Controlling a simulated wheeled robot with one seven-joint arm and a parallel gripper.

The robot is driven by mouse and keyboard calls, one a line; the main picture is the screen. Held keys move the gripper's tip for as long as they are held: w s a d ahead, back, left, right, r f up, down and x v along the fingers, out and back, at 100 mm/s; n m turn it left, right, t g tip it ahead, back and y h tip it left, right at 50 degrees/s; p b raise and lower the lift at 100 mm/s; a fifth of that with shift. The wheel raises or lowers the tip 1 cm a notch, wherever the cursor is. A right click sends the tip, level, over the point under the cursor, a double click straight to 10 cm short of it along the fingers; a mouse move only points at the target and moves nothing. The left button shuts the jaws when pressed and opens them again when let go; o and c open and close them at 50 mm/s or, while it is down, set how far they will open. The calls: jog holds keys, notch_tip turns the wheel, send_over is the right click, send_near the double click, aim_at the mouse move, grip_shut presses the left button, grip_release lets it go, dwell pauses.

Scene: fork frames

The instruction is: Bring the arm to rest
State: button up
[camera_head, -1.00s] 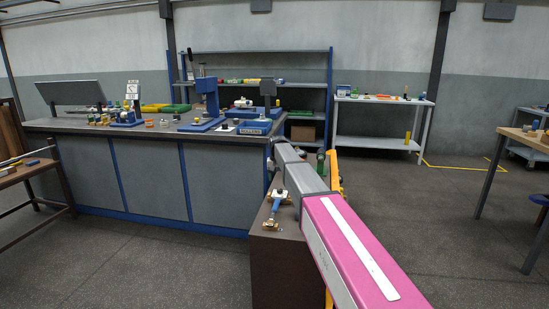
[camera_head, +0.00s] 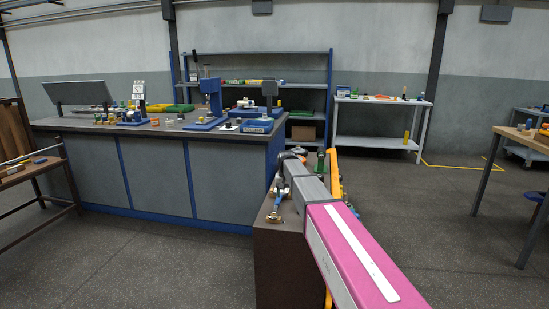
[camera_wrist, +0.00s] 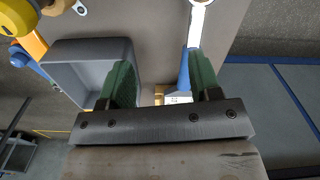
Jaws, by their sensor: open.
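My arm runs from the bottom right of the head view up to the top of a brown stand, its pink link nearest. My gripper shows in the wrist view (camera_wrist: 161,78), with two green fingers spread apart and nothing held between them. In that view it faces down over a brown surface, with a grey tray (camera_wrist: 60,68) by the left finger and a blue-handled tool (camera_wrist: 184,72) by the right finger. In the head view the gripper is hard to make out at the far end of my arm.
The brown stand (camera_head: 279,260) is beneath my arm, and a blue-and-brass tool (camera_head: 277,204) lies on it. A grey workbench (camera_head: 160,180) with several items stands behind to the left. A wooden table (camera_head: 525,140) is at right. The floor between is clear.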

jog(key=s+d+f, duration=0.4)
jog(key=s, duration=0.7)
jog(key=s+d+f, duration=0.5)
jog(key=s, duration=0.6)
jog(key=s+d+f, duration=0.4)
jog(key=s+f, duration=0.1)
jog(key=s, duration=0.6)
jog(key=shift+s+d+f, duration=0.2)
jog(key=shift+s+d, duration=0.15)
jog(key=shift+d, duration=0.05)
